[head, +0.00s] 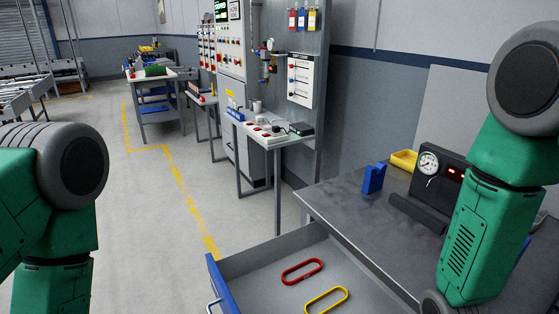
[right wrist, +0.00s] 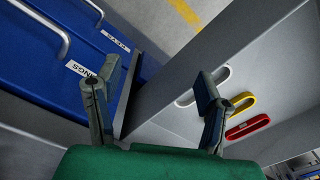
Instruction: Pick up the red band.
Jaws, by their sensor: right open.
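The red band (head: 302,265) is an elongated closed loop lying flat in the open grey drawer (head: 265,247) in the head view. It also shows in the right wrist view (right wrist: 234,132), right of the right-hand finger. My right gripper (right wrist: 155,75) is open and empty, its fingers spread on either side of a drawer edge; it is apart from the band in the picture. In the head view that gripper is hidden or out of frame. My left arm shows at the left, but its gripper is out of view.
A yellow band (head: 344,293) lies beside the red one, and a pale loop (right wrist: 222,76) shows beyond it. The metal bench (head: 335,200) carries a blue block (head: 374,178), a yellow tray (head: 404,160) and a gauge box (head: 428,164). Blue labelled drawer fronts (right wrist: 60,90) are at left.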

